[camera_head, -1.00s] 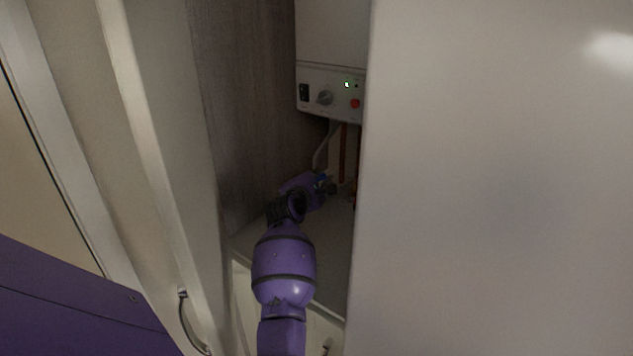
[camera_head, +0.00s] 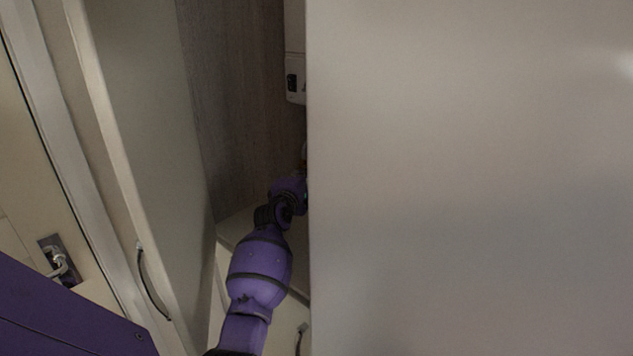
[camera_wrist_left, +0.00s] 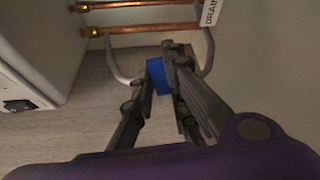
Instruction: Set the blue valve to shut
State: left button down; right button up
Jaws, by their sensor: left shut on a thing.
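The blue valve handle (camera_wrist_left: 157,76) shows in the left wrist view between the fingers of my left gripper (camera_wrist_left: 163,70). The fingers are shut on it, and they hide part of it. The exact angle of the handle is hard to tell. In the head view my left arm reaches into the cupboard, and the gripper and the valve are hidden behind the large pale panel. My right gripper is not in view.
Copper pipes (camera_wrist_left: 150,28) and a "DRAIN" label (camera_wrist_left: 210,12) are close to the valve. A white heater box (camera_head: 295,80) hangs above my wrist. The pale panel (camera_head: 460,190) stands right beside my arm; an open cupboard door (camera_head: 135,130) stands on the left.

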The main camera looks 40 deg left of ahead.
pick_arm(q)
jog(key=shift+f+m+t+b, duration=0.4)
jog(key=shift+f+m+b, duration=0.3)
jog(key=shift+m, duration=0.3)
pick_arm(e)
jog(key=shift+s+f, duration=0.25)
jog(key=shift+f, duration=0.45)
pick_arm(q)
jog(key=shift+r, duration=0.1)
pick_arm(e)
jog(key=shift+w, duration=0.15)
jog(key=shift+f, duration=0.1)
pick_arm(q)
jog(key=c, duration=1.8)
grip_release()
jog(key=shift+c, duration=0.2)
jog(key=shift+o, duration=0.6)
jog(key=v, duration=0.7)
jog(key=shift+s+d, duration=0.15)
jog(key=shift+s, duration=0.1)
pick_arm(e)
jog(key=shift+s+d, duration=0.1)
jog(key=shift+s, duration=0.25)
